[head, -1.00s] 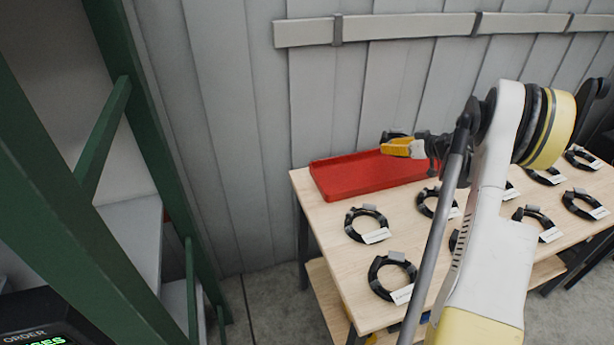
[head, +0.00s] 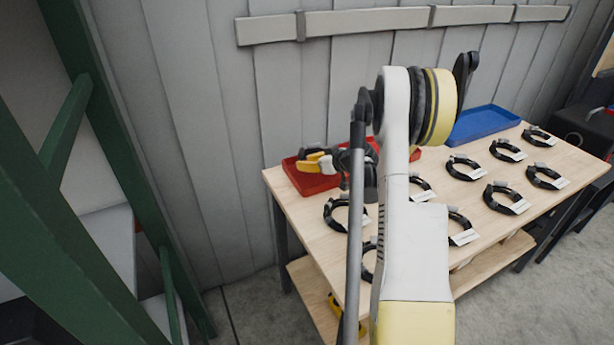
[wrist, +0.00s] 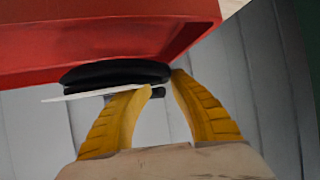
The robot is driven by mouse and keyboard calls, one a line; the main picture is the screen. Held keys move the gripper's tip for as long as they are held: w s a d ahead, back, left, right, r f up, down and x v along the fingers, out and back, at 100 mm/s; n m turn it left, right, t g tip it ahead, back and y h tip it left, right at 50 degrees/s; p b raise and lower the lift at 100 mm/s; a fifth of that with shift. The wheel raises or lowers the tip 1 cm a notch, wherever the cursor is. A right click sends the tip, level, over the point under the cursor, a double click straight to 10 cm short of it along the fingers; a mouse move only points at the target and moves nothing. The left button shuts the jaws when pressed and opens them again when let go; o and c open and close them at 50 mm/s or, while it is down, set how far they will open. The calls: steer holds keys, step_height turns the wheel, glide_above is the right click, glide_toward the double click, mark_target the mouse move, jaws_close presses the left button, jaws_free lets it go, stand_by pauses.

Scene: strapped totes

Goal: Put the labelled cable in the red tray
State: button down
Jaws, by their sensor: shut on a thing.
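The red tray (head: 312,184) lies at the table's far left end, partly hidden behind my arm. My gripper (head: 318,160), with yellow fingers, is over the tray in the head view. It is shut on a black coiled cable (wrist: 115,72), which shows as a dark shape at the fingertips. The cable's thin white label (wrist: 85,94) sticks out beside the fingers in the wrist view. The red tray (wrist: 120,35) fills the upper part of that view, close to the cable. Whether the cable touches it I cannot tell.
Several black coiled cables with white labels, such as one cable (head: 505,198), lie on the wooden table (head: 470,250). A blue tray (head: 482,123) stands at the back right. A panelled wall (head: 220,150) is behind; a green rack frame (head: 90,150) stands at the left.

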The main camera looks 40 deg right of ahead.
mark_target(307, 180)
steer(key=shift+f+b, duration=1)
steer(key=shift+f, duration=0.9)
steer(key=shift+f, duration=0.1)
steer(key=shift+f+b, duration=0.3)
steer(key=shift+b, duration=0.05)
steer(key=c, duration=1.5)
jaws_free()
